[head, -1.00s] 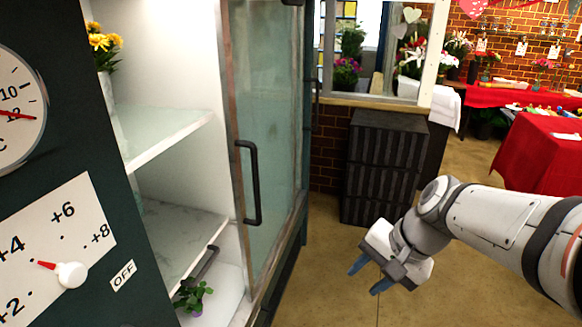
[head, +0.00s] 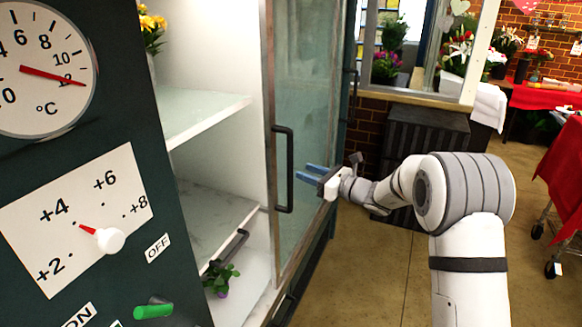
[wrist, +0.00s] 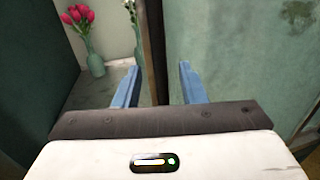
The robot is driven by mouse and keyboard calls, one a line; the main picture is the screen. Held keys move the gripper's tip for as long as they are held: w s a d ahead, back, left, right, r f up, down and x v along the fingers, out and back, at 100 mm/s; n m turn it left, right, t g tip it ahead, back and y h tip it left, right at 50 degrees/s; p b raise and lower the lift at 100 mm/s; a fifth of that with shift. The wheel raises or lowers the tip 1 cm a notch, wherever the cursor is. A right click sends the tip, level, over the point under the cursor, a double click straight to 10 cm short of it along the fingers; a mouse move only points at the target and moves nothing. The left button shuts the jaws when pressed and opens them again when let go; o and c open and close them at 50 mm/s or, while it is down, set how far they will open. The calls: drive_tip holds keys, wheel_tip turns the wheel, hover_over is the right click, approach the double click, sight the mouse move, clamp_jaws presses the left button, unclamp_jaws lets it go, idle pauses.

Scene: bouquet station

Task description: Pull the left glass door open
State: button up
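The glass door (head: 310,110) is a tall, cloudy pane in a worn metal frame at the middle of the head view. Its black upright handle (head: 283,170) is on its left side. My gripper (head: 305,174) is open and empty, its blue fingers pointing left at the handle from just right of it. I see no contact. In the wrist view, the fingers (wrist: 158,88) stand apart on either side of a brown upright edge (wrist: 149,50). Cloudy glass is right of it. I cannot clearly make out the handle there.
Cabinet shelves (head: 205,118) show left of the door. Pink tulips (wrist: 77,15) in a green vase show inside. A dark control panel (head: 180,225) with dial and knob is at left. Black crates (head: 425,130) stand behind my arm. Floor (head: 375,270) is clear at lower middle.

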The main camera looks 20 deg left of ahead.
drive_tip(key=p+x, duration=0.1)
drive_tip(key=x, duration=0.5)
drive_tip(key=shift+a, duration=0.35)
drive_tip(key=shift+c, duration=0.6)
clamp_jaws()
